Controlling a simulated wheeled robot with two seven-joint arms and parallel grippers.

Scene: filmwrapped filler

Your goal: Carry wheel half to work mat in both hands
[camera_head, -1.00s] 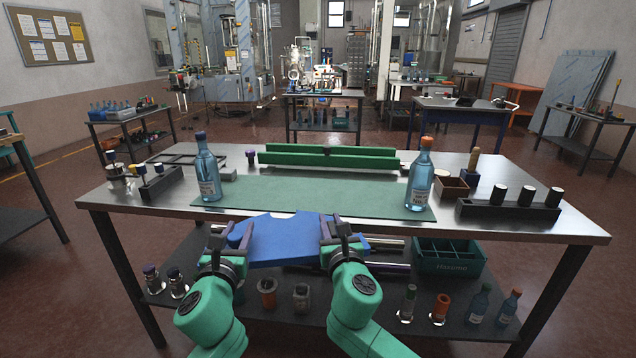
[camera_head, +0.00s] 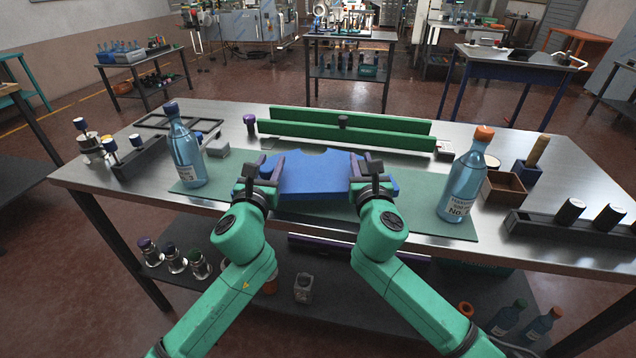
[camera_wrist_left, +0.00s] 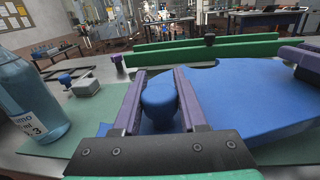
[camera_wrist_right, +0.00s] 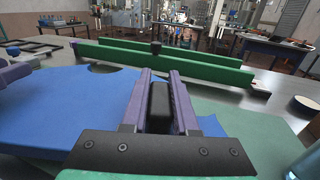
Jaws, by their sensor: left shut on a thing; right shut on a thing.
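The blue wheel half (camera_head: 318,174) is a flat plate with a scooped far edge, held level between my two grippers over the green work mat (camera_head: 420,190). My left gripper (camera_head: 262,168) is shut on a rounded blue knob at its left end, seen in the left wrist view (camera_wrist_left: 159,103). My right gripper (camera_head: 368,170) is shut on a dark block at its right end; the plate also shows in the right wrist view (camera_wrist_right: 70,110). I cannot tell whether the plate touches the mat.
A blue-capped bottle (camera_head: 186,150) stands at the mat's left and an orange-capped bottle (camera_head: 464,178) at its right. Green rails (camera_head: 345,133) lie behind the mat. A dark rack (camera_head: 560,225) and a brown box (camera_head: 503,187) stand further right.

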